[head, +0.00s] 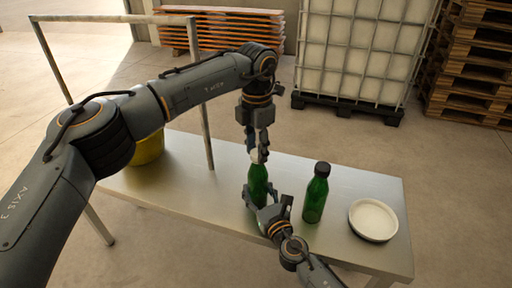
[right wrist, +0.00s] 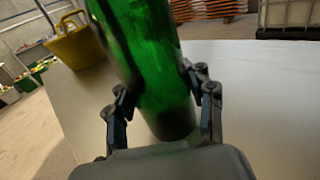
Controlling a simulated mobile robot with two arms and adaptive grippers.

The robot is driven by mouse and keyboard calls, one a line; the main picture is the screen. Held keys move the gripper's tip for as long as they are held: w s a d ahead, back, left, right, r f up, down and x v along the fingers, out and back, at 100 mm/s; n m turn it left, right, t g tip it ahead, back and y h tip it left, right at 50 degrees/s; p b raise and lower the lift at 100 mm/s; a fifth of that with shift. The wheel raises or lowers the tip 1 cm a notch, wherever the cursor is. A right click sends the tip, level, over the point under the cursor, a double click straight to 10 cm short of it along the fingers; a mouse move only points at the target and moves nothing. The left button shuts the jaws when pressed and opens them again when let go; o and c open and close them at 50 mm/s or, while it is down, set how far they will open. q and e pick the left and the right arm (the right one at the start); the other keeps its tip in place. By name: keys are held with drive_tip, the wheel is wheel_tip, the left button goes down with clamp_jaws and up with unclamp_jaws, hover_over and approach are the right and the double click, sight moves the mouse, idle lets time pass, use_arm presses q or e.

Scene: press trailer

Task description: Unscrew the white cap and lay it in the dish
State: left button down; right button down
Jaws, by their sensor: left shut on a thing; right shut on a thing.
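A green bottle (head: 258,184) with a white cap (head: 256,156) stands on the metal table. My left gripper (head: 262,152) comes down from above and is shut on the white cap, hiding much of it. My right gripper (head: 262,207) is shut around the body of the same bottle. In the right wrist view the bottle (right wrist: 158,75) sits between the two fingers of this gripper (right wrist: 160,105); its top is out of that view. The round white dish (head: 373,220) lies at the right end of the table and looks empty.
A second green bottle with a black cap (head: 316,192) stands between the held bottle and the dish. A yellow bucket (head: 148,148) is at the left behind my left arm, near a metal frame post (head: 200,95). The table (head: 190,195) is bare at front left.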

use_arm(q)
drive_tip(key=n, duration=0.3)
drive_tip(key=shift+n, duration=0.4)
use_arm(e)
drive_tip(key=shift+w+d, duration=0.1)
drive_tip(key=shift+d, duration=0.1)
use_arm(q)
drive_tip(key=n, duration=0.3)
drive_tip(key=shift+d+n, duration=0.15)
drive_tip(key=shift+n, duration=0.25)
drive_tip(key=n, duration=0.5)
drive_tip(key=shift+d, duration=0.1)
drive_tip(key=n, duration=0.6)
drive_tip(key=shift+w, duration=0.15)
use_arm(e)
drive_tip(key=shift+a, duration=0.1)
use_arm(q)
drive_tip(key=n, duration=0.7)
drive_tip(key=shift+w, duration=0.2)
use_arm(e)
drive_tip(key=shift+a, duration=0.1)
use_arm(q)
drive_tip(key=shift+r, duration=0.2)
drive_tip(key=shift+r, duration=1)
drive_tip(key=shift+s+d, duration=0.1)
